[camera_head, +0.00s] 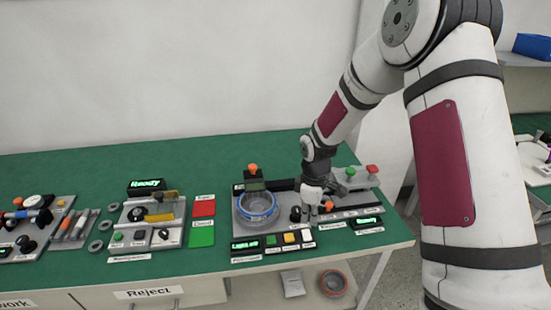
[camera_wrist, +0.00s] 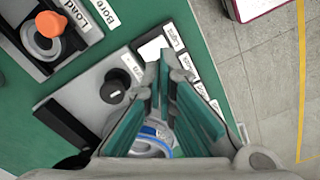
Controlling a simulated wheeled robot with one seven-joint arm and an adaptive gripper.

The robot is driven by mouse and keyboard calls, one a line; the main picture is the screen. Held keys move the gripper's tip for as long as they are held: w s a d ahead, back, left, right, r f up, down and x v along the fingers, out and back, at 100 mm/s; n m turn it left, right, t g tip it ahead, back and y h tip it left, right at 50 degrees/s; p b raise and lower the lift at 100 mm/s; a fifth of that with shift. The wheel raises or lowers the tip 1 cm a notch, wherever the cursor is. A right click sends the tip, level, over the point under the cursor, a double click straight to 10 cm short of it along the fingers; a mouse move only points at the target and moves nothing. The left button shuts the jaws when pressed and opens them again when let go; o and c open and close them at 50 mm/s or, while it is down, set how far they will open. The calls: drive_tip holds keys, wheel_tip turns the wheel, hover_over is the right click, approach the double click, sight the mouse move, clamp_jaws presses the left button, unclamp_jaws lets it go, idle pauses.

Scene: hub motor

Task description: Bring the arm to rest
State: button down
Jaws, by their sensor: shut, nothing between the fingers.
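My arm (camera_head: 447,165) comes in from the right in the head view and reaches over the green bench. My gripper (camera_head: 308,215) points down over the right-hand station, close to its knobs and buttons. In the wrist view my gripper (camera_wrist: 164,62) has its green-faced fingers together at the tips, with nothing between them. A blue-rimmed ring or bowl (camera_head: 258,207) sits on the station left of the gripper. Part of it shows between the finger bases in the wrist view (camera_wrist: 152,145). I cannot tell whether the fingertips touch the station.
A black knob (camera_wrist: 115,91) is beside the fingers. An orange-topped post (camera_head: 253,170) stands behind the ring. A station with a "Ready" display (camera_head: 146,184) and red (camera_head: 204,208) and green pads lie left. The bench's (camera_head: 90,167) back strip is clear.

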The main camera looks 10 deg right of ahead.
drive_tip(key=s+d+r+m+t+h, duration=0.1)
drive_tip(key=s+r+m, duration=0.3)
drive_tip(key=r, duration=0.7)
drive_tip(key=s+r+m+t, duration=0.2)
drive_tip(key=s+r, duration=0.4)
drive_tip(key=r, duration=0.6)
drive_tip(key=s+r+m+t, duration=0.1)
drive_tip(key=s+r+m, duration=0.2)
drive_tip(key=s, duration=0.5)
drive_tip(key=s+r+m+t+y, duration=0.1)
drive_tip(key=s+r+m, duration=0.2)
drive_tip(key=s, duration=0.6)
drive_tip(key=shift+a+r, duration=0.4)
drive_tip(key=shift+r, duration=0.4)
